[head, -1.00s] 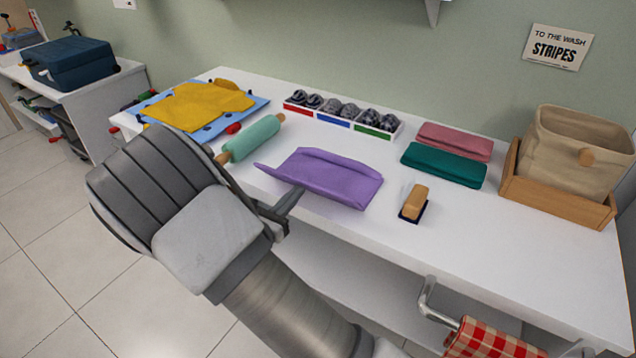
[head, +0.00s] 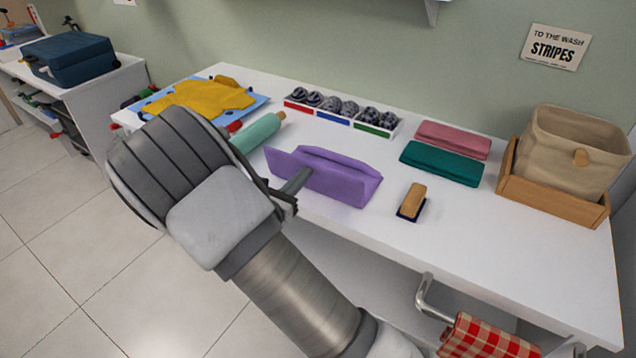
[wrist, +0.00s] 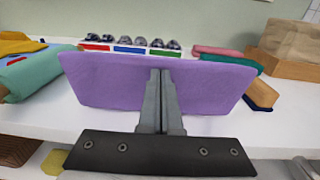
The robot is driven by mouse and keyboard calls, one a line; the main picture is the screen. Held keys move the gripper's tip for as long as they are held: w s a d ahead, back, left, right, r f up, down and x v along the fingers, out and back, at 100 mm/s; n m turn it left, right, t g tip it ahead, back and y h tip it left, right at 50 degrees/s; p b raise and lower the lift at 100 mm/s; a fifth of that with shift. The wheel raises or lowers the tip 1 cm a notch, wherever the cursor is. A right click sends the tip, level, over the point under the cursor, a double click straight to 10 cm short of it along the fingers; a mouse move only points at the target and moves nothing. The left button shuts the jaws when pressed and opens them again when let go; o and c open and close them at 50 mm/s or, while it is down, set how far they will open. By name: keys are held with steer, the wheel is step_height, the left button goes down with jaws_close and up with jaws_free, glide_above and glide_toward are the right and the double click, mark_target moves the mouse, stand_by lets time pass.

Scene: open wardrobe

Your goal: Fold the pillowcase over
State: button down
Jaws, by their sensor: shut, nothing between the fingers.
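The purple pillowcase (head: 335,178) lies on the white table near its front edge. Its near part stands up as a flap on my side, with a bulging fold behind it in the head view. In the wrist view the pillowcase (wrist: 112,85) fills the middle as an upright purple panel. My gripper (head: 303,178) is at the near face of the flap; its fingers (wrist: 161,78) are together in front of the panel, with no cloth between them. I cannot tell how firmly they touch the cloth.
A teal roller (head: 257,132) lies close left of the pillowcase, and a wooden brush (head: 411,201) close right. Behind stand a sorted sock tray (head: 342,112), folded pink (head: 453,139) and green cloths (head: 441,163). A fabric bin (head: 572,155) stands far right. The front right tabletop is clear.

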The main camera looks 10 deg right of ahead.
steer(key=shift+w+d+r, duration=0.25)
steer(key=shift+w+d, duration=0.2)
steer(key=shift+w, duration=0.2)
steer(key=shift+w+d+r, duration=0.2)
steer(key=shift+w+d, duration=0.25)
steer(key=shift+w, duration=0.15)
steer(key=shift+f+x, duration=0.2)
steer(key=shift+x, duration=1.45)
steer(key=shift+s+r, duration=0.1)
steer(key=shift+s+a+r+p, duration=0.3)
steer(key=shift+s+r+p, duration=0.05)
steer(key=shift+r+p, duration=0.2)
steer(key=shift+s+a+r+p, duration=0.3)
steer(key=shift+s+r+p, duration=0.1)
steer(key=shift+r+p, duration=0.15)
steer(key=s+a+r+p, duration=0.1)
steer(key=s+r+p, duration=0.1)
steer(key=shift+s+a+r+p, duration=0.25)
steer(key=shift+a+r+p, duration=0.05)
steer(key=shift+a+r, duration=0.05)
